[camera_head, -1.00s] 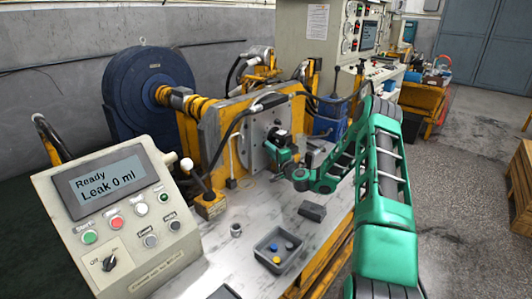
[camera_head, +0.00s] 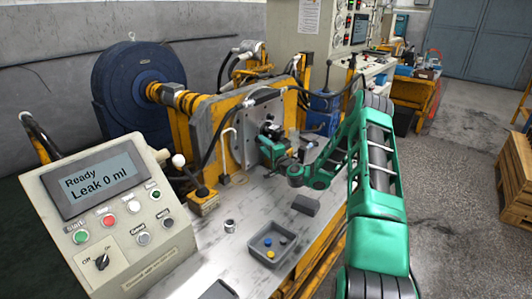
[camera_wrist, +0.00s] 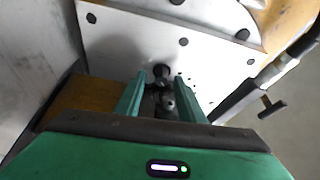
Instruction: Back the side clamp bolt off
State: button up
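My gripper (camera_head: 268,143) is at the light metal mounting plate (camera_head: 243,133) on the yellow stand, beside a small dark fitting. In the wrist view, its two green fingers (camera_wrist: 160,93) are apart and point toward the plate (camera_wrist: 110,45). Dark round fittings (camera_wrist: 162,73) lie between the fingertips; I cannot tell whether the fingers touch them. A dark T-shaped handle (camera_wrist: 270,106) shows to the right of the fingers. I cannot tell for sure which part is the side clamp bolt.
The control box (camera_head: 110,215) at left reads "Ready, Leak 0 ml". A grey tray (camera_head: 272,244) with small coloured parts, a metal ring (camera_head: 229,226) and a dark block (camera_head: 305,205) are on the bench. A big blue round housing (camera_head: 122,90) stands behind. A dark hose crosses the wrist view's right side.

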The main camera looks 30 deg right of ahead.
jog(key=s, duration=1)
jog(key=shift+f, duration=0.25)
jog(key=shift+a, duration=0.1)
